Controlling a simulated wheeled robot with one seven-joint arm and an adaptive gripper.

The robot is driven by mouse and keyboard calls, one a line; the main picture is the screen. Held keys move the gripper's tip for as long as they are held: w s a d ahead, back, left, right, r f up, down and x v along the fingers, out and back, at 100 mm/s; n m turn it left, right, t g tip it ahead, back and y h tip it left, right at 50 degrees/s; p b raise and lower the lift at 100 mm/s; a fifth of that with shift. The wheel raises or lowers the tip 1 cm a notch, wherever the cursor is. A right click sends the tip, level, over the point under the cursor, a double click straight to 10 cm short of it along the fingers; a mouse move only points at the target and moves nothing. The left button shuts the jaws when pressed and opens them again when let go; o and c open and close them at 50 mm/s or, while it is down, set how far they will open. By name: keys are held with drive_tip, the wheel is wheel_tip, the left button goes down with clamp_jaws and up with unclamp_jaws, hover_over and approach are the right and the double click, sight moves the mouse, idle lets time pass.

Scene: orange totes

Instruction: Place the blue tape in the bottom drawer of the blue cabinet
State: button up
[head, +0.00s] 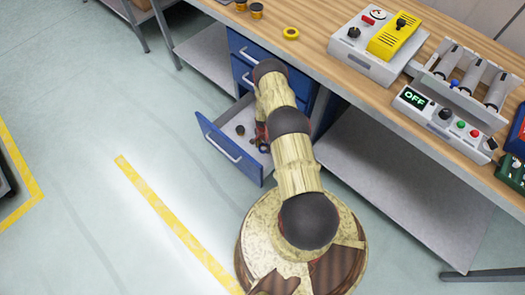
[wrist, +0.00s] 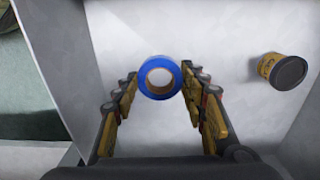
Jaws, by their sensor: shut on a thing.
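The blue tape (wrist: 145,87) is a ring between the two fingertips of my gripper (wrist: 160,82) in the wrist view. My gripper is shut on it, over the pale drawer floor. Whether the tape touches the floor is unclear. The blue cabinet (head: 241,48) stands under the workbench in the head view. Its bottom drawer (head: 228,150) is pulled out, and my gripper (head: 262,137) reaches into it. The tape is not clearly visible in the head view. A drawer wall (wrist: 72,50) shows left of my gripper in the wrist view.
A yellow and black can (wrist: 283,70) lies in the drawer, right of my gripper. The floor left of the drawer is clear.

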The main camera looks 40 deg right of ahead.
sight(263, 149)
drive_tip(key=shift+w+d+f, duration=0.15)
drive_tip(key=shift+w+f, duration=0.2)
drive_tip(key=shift+f, duration=0.1)
drive_tip(key=shift+w+d+f+b, duration=0.1)
drive_tip(key=shift+w+f+b, duration=0.1)
drive_tip(key=shift+f+b, duration=0.55)
drive_tip(key=shift+w+f+b, duration=0.15)
drive_tip(key=shift+f+b, duration=0.05)
drive_tip(key=shift+f, duration=0.9)
drive_tip(key=shift+f, duration=0.1)
drive_tip(key=o, duration=1)
drive_tip(key=shift+o, duration=0.6)
